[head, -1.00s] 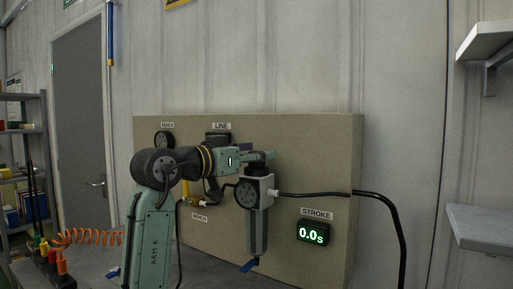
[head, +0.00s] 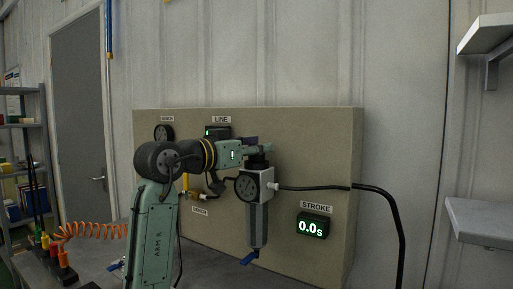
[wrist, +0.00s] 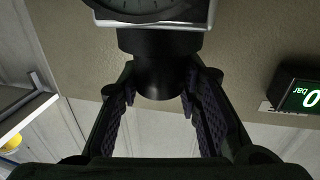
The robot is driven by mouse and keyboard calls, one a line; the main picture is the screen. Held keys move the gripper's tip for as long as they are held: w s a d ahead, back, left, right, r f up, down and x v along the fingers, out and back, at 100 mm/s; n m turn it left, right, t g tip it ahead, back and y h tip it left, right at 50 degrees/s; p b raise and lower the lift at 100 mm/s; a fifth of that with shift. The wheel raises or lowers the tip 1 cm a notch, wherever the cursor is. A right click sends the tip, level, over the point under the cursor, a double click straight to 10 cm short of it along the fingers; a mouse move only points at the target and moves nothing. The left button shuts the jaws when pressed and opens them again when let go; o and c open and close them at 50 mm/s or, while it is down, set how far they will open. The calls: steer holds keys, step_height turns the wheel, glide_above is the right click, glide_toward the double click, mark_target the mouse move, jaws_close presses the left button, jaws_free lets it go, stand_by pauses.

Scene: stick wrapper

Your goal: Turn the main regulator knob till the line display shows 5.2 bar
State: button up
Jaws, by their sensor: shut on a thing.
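The main regulator (head: 257,222) hangs on the beige panel, with a round dark gauge (head: 247,186) on its front. Its black knob (head: 259,161) is on top; in the wrist view the knob (wrist: 160,68) stands between the fingers. My gripper (head: 264,149) is above the regulator, its fingers (wrist: 160,92) shut on the knob's sides. The line display (head: 217,132) is largely dark and partly behind my arm, unreadable in the head view. In the wrist view a bar display (wrist: 302,97) appears upside down and cut off, with a green 0 showing.
A stroke display (head: 312,227) reads 0.0 s at the panel's right. A black hose (head: 385,205) runs right from the regulator. A bench gauge (head: 163,132) is at upper left. An orange coiled hose (head: 92,231) lies at left; shelves stand at both sides.

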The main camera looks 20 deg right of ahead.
steer(key=shift+c, duration=0.7)
steer(key=shift+t, duration=0.3)
steer(key=n+t+y+b, duration=0.3)
steer(key=n+t+y, duration=0.1)
steer(key=t, duration=0.1)
steer(key=shift+s+n+y, duration=0.1)
steer(key=shift+n+y, duration=0.2)
steer(key=n+t+y, duration=0.2)
steer(key=n+y, duration=0.1)
steer(key=y, duration=0.1)
steer(key=shift+d+t+y+b, duration=0.1)
steer(key=shift+t+y+b, duration=0.2)
steer(key=shift+t+b, duration=0.1)
steer(key=shift+n+t+y, duration=0.5)
steer(key=shift+n+y, duration=0.9)
steer(key=shift+y, duration=0.3)
steer(key=shift+r+y, duration=0.1)
steer(key=shift+y, duration=0.2)
steer(key=o, duration=1.2)
